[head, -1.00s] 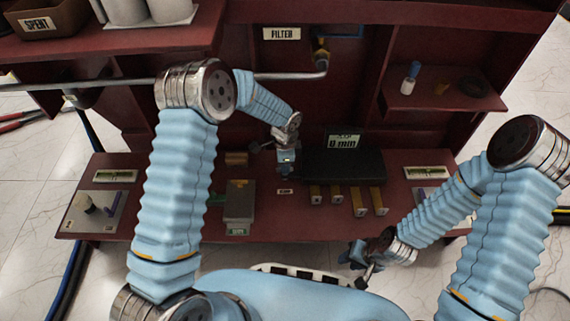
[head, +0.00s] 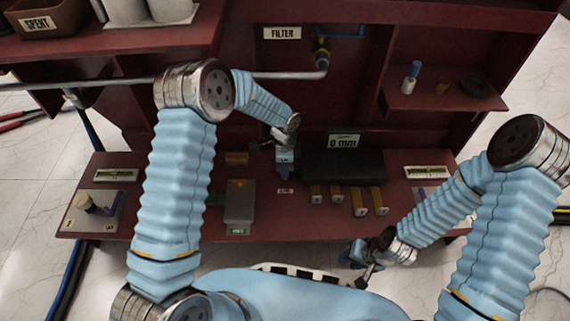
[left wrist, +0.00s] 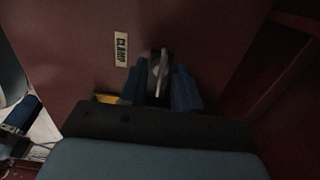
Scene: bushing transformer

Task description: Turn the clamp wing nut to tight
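The grey clamp wing nut (left wrist: 160,72) shows in the left wrist view on a dark block on the red panel, beside a label reading CLAMP (left wrist: 121,46). Its wing stands nearly upright in the picture. My left gripper (left wrist: 161,90) has one blue finger on each side of it, with dark gaps between; I see no clear contact. In the head view my left gripper (head: 284,168) is by the bench's back, left of the black box, and the wing nut cannot be made out there. My right gripper (head: 354,256) hangs at the bench's front edge, its fingers unclear.
The red bench (head: 270,225) carries a black box (head: 344,166), several yellow-brown blocks (head: 335,193) and a grey-green box (head: 240,200). A grey pipe (head: 120,82) runs across behind my left arm. A shelf (head: 440,100) with small items is at right.

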